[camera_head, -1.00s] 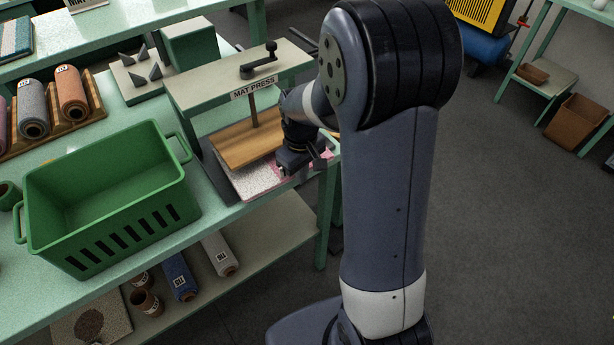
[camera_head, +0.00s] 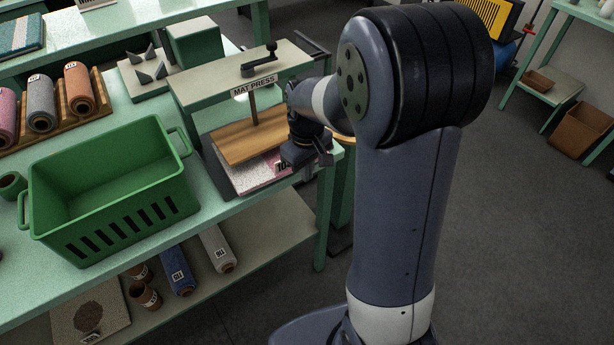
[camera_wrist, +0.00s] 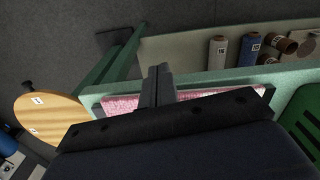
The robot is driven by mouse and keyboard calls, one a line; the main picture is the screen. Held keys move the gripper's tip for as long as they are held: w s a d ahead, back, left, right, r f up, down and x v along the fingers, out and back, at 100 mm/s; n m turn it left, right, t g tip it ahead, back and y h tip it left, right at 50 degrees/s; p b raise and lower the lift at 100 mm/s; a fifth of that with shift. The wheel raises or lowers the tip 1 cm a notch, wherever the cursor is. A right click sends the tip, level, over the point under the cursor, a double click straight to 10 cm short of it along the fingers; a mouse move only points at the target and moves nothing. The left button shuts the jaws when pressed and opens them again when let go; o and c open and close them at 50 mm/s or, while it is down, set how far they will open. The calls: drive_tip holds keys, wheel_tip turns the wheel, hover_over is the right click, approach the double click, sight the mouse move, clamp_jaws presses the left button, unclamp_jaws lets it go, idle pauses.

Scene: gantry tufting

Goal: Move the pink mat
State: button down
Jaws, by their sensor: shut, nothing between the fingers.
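The pink mat (camera_head: 267,171) lies in the mat press (camera_head: 254,83), under its wooden plate (camera_head: 240,142), with its front part sticking out. It has a pale speckled area and a pink area with a dark-lettered label. In the wrist view a pink strip of the mat (camera_wrist: 122,104) shows behind the fingers. My gripper (camera_head: 324,158) is at the front right corner of the press, close to the mat's edge. In the wrist view its fingers (camera_wrist: 158,73) are together with nothing between them. I cannot tell whether they touch the mat. Much of the mat is hidden by the plate and gripper.
A green crate (camera_head: 110,222) stands left of the press on the green table. Yarn spools (camera_head: 40,104) sit on a wooden rack at the left. A lower shelf (camera_head: 268,225) holds more spools. A round wooden top (camera_wrist: 50,120) is beside the table.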

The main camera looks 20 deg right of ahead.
wheel_tip(320, 180, up, 7)
idle(0.3)
drive_tip(key=c, duration=2.1)
unclamp_jaws()
drive_tip(key=shift+r, duration=0.1)
